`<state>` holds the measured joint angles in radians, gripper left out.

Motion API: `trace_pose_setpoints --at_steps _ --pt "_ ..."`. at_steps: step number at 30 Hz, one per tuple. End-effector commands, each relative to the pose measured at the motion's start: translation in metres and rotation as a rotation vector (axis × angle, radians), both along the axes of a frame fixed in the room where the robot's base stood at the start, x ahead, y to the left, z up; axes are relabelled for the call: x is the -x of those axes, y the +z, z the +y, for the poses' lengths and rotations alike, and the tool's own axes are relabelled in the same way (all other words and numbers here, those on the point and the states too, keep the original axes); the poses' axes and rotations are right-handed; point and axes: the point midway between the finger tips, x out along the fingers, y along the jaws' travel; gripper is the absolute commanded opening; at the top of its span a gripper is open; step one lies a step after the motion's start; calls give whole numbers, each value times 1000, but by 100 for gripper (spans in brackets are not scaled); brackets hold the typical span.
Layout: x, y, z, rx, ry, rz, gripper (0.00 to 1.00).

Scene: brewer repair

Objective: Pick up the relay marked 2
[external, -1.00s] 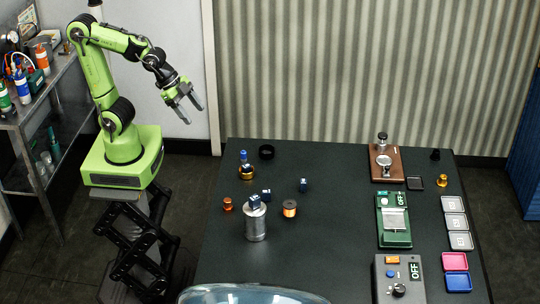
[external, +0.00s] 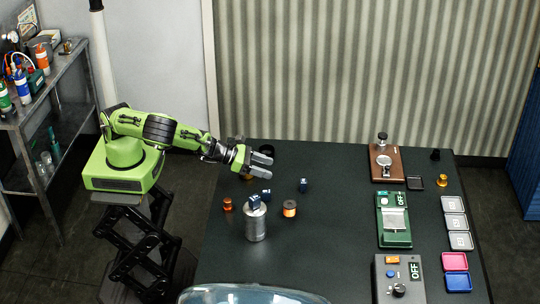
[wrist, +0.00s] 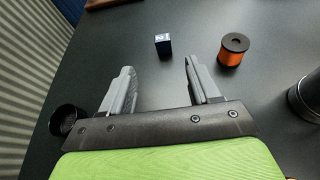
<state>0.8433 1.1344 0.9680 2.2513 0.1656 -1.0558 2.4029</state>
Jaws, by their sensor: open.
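Three small dark blue blocks that look like relays are on the dark table. One relay (external: 303,185) stands alone right of my gripper, and it also shows in the wrist view (wrist: 162,44) with pale markings too small to read. A second relay (external: 266,194) is just behind the metal canister (external: 256,226). A third relay (external: 253,202) sits on top of that canister. I cannot tell which is marked 2. My gripper (external: 271,154) is open and empty over the table's far left part. In the wrist view its fingers (wrist: 158,66) point toward the lone relay, with a gap.
A copper-orange spool (external: 289,208) is near the lone relay, and shows right of it in the wrist view (wrist: 234,49). A black ring (wrist: 66,119) is beside the left finger. An orange part (external: 228,204) stands left of the canister. Devices and trays (external: 454,204) occupy the right side.

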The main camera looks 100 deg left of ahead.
Motion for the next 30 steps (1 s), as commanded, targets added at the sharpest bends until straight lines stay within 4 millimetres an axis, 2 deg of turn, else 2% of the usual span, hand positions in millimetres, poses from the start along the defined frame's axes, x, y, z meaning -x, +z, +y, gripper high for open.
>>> trace_pose_setpoints --at_steps 1,6,11,18,26,30 --pt "-13 -9 1 -1 0 -1 62" --pt "-49 -25 2 1 0 1 62" --pt "-66 -31 3 2 2 2 62" --pt "-104 -48 2 5 4 3 62" --pt "-110 -48 2 7 5 3 62" --pt "-110 -48 2 7 5 3 43"
